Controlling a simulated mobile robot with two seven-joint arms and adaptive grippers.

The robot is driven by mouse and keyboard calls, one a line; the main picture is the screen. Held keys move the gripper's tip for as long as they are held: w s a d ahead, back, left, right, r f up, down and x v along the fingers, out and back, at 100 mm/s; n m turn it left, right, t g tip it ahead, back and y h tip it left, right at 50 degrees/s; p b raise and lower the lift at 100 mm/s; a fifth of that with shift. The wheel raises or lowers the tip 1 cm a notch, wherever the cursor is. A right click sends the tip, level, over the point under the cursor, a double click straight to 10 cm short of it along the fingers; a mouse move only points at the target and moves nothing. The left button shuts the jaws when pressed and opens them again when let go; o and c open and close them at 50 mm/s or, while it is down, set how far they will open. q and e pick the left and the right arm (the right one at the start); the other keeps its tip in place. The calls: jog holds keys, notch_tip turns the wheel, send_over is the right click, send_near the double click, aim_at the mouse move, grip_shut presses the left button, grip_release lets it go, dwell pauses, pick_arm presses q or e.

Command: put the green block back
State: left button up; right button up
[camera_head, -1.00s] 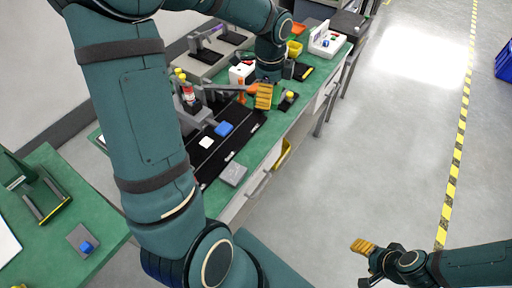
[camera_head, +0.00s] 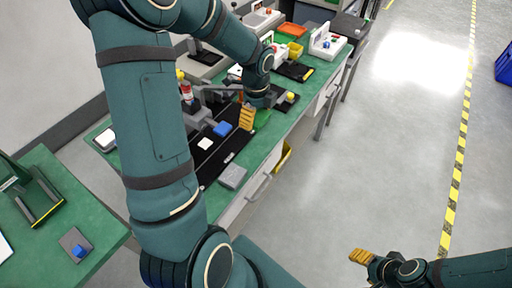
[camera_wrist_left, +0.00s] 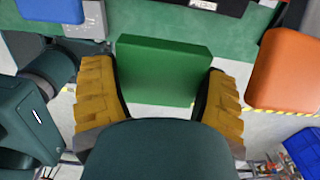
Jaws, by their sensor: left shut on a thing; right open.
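The green block (camera_wrist_left: 165,70) is a flat square slab between the yellow fingers of my left gripper (camera_wrist_left: 160,100) in the left wrist view. My left gripper is shut on it. In the head view my left gripper (camera_head: 248,117) is over the front edge of the green bench, beside the black mat, and part of the green block (camera_head: 262,118) shows at its right. Whether the block touches the bench is unclear. My right gripper (camera_head: 362,256) is open and empty above the floor at lower right.
The black mat (camera_head: 213,160) holds a blue block (camera_head: 222,129) and a white block (camera_head: 205,144). In the left wrist view an orange block (camera_wrist_left: 285,70) is close on the right. The floor is open to the right.

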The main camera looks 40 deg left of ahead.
pick_arm(q)
jog(key=b, duration=0.2)
send_over(256, 149)
notch_tip(256, 149, down, 9)
jog(key=shift+f, duration=0.2)
jog(key=shift+f+b, duration=0.55)
jog(key=shift+f, duration=1.9)
jog(key=shift+f, duration=0.1)
jog(key=o, duration=1.1)
jog(key=shift+c, duration=0.2)
